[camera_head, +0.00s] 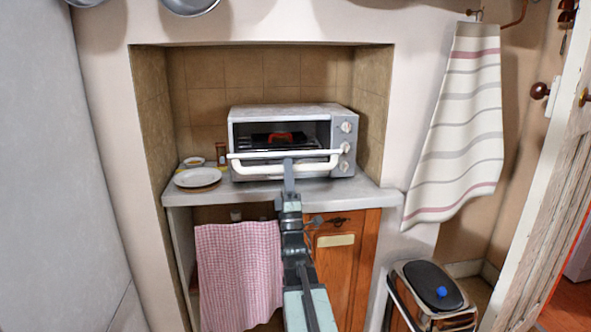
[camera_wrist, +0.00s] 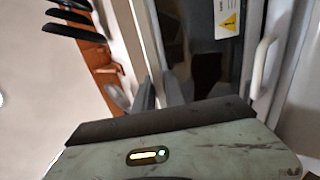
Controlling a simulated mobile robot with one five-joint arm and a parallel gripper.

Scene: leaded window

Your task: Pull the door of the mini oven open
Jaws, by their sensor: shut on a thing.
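The silver mini oven (camera_head: 345,118) stands on a grey counter in a tiled niche. Its door, with a white bar handle (camera_head: 315,167), appears tilted partly down, and the dark inside with a rack and a red item (camera_head: 287,138) shows above it. My gripper (camera_head: 288,164) reaches up from below and is shut on the middle of the handle. The wrist view shows my grey fingers (camera_wrist: 160,93) close to dark glass, with a curved white handle end (camera_wrist: 262,65) to their right. The exact grip is partly hidden there.
A white plate (camera_head: 197,178) and small jars are left of the oven. A pink checked towel (camera_head: 238,270) hangs below the counter (camera_head: 365,193), beside a wooden cupboard door (camera_head: 335,275). A striped towel (camera_head: 462,120) and a bin (camera_head: 430,285) are at the right.

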